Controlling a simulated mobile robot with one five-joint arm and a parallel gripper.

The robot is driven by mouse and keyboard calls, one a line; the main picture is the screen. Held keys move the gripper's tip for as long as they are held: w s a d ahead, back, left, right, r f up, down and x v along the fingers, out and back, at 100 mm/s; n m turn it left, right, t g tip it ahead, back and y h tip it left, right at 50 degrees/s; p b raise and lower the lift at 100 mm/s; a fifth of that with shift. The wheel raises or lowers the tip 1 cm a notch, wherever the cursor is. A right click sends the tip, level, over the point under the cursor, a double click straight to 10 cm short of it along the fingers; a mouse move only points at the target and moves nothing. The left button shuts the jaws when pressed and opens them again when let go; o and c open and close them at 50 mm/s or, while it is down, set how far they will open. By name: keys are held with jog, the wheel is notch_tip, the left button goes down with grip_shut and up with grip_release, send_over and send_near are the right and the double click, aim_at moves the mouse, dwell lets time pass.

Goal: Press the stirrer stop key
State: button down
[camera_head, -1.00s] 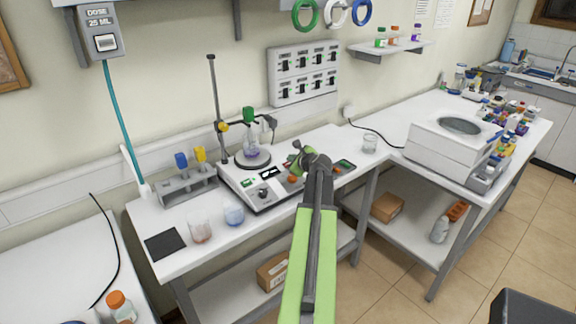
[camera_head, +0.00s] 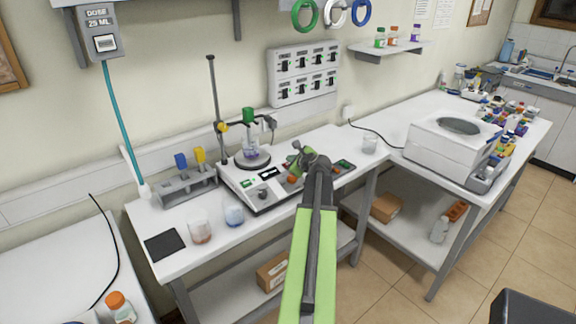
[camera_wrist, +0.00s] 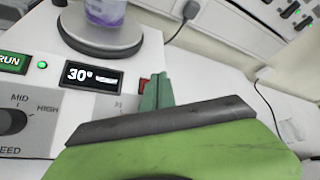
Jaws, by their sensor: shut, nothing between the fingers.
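The stirrer (camera_head: 262,200) is a white box with a round top plate, standing on the bench. In the wrist view its panel shows a green RUN key (camera_wrist: 12,62), a lit green lamp, a dark display (camera_wrist: 92,77) reading 30", and a speed knob (camera_wrist: 12,121). A red key (camera_wrist: 145,86) shows just right of the display, mostly hidden behind my green fingertips. My gripper (camera_wrist: 157,92) is shut and empty, with its tips over or right by the red key. I cannot tell whether they touch. It also shows in the head view (camera_head: 300,158).
A beaker with purple liquid (camera_head: 250,152) stands on the stirrer plate, by an upright rod (camera_head: 214,95). A tube rack (camera_head: 188,187) and two beakers stand to the left. A large white machine (camera_head: 452,140) is on the right bench. A power cord runs behind the stirrer.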

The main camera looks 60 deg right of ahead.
dwell(0.5)
jog(key=shift+w+d+f+b, duration=0.1)
jog(key=shift+f+b, duration=0.3)
jog(key=shift+w+f+b, duration=0.15)
jog(key=shift+f+b, duration=0.25)
dwell(0.5)
jog(key=shift+r, duration=0.1)
jog(key=shift+s+r+p, duration=0.3)
jog(key=shift+r+p, duration=0.4)
jog(key=shift+p, duration=0.1)
jog(key=shift+r, duration=0.1)
jog(key=r+p, duration=0.1)
jog(key=s+r+p, duration=0.1)
jog(key=r+p, duration=0.2)
jog(key=shift+s+a+r+p, duration=0.25)
jog(key=shift+s+a+p, duration=0.05)
jog(key=shift+a+p, duration=0.05)
dwell(0.6)
